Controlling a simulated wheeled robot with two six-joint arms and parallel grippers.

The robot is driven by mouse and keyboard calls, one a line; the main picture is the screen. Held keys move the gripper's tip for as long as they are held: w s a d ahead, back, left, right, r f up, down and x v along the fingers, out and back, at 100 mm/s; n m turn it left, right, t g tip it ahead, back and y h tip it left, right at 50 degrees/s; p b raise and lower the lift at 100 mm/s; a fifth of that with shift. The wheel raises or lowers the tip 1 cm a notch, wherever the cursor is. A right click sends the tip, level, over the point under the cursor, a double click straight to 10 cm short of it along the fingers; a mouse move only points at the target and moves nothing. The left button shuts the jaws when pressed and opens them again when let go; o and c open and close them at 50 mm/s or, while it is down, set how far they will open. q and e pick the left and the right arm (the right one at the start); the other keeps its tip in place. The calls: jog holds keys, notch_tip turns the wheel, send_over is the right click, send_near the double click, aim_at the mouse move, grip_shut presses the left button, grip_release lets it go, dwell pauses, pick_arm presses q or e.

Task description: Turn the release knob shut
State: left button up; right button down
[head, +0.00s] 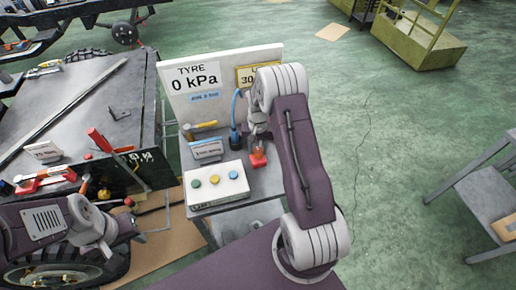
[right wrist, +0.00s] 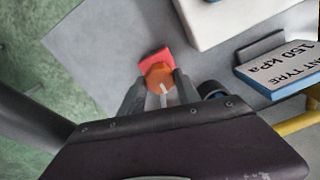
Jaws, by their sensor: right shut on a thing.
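The release knob (right wrist: 157,76) is orange with a pale line on it. It sits on a red base (right wrist: 158,54) on the grey bench top. The red base also shows in the head view (head: 258,160), near the bench's right side. My right gripper (right wrist: 160,88) reaches down from above and is shut on the knob, with a finger on each side. In the head view the right gripper (head: 258,146) partly hides the knob. My left gripper (head: 136,230) is at the lower left, away from the knob; its fingers are too unclear to read.
A white board (head: 220,80) reads "TYRE 0 kPa"; my right arm partly covers its yellow label. A white box (head: 217,185) with green, yellow and blue buttons, a blue sign (head: 207,149) and a blue hose (head: 235,110) are close by. Open floor lies right.

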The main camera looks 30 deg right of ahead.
aim_at(258, 150)
jog(key=shift+w+r, duration=0.1)
jog(key=shift+w, duration=0.05)
jog(key=c, duration=0.9)
grip_release()
notch_tip(258, 150, up, 9)
jog(key=shift+b, duration=0.45)
